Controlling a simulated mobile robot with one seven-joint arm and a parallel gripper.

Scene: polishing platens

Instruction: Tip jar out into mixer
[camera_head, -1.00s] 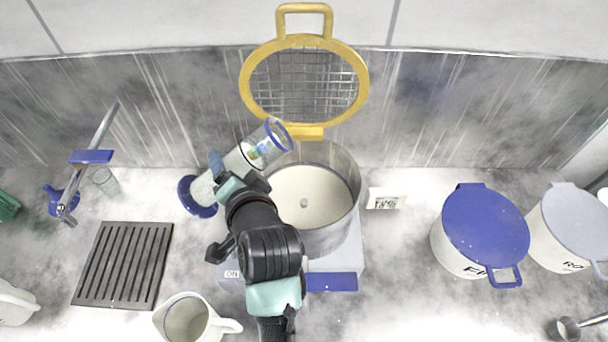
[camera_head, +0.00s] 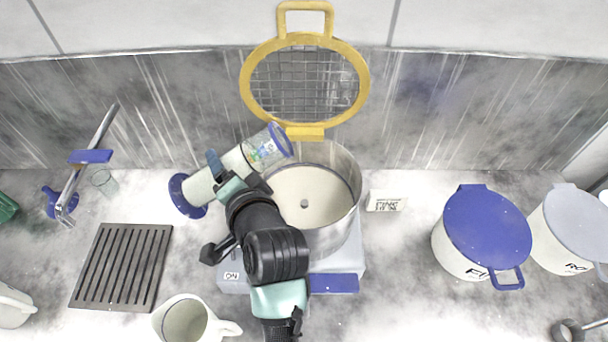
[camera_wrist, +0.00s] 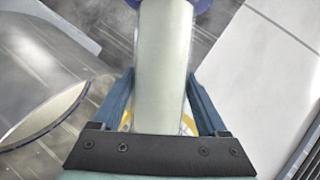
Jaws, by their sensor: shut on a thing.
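My gripper (camera_head: 231,175) is shut on a clear jar (camera_head: 224,167) with a blue base and a blue rim. The jar is tilted, its rim end up and to the right at the mixer's left edge and its blue base low at the left. Pale contents fill much of it, with a printed label near the rim. In the wrist view the jar (camera_wrist: 163,65) stands between the two blue fingers. The mixer bowl (camera_head: 341,226) is open, with a pale bottom and a small central knob. Its yellow grid guard (camera_head: 358,60) is raised behind it.
A white jug (camera_head: 186,325) stands front left near a dark slotted grate (camera_head: 122,267). A blue-lidded tub (camera_head: 487,228) and a grey-lidded tub (camera_head: 577,230) are at right. A metal stand (camera_head: 72,190) is at left.

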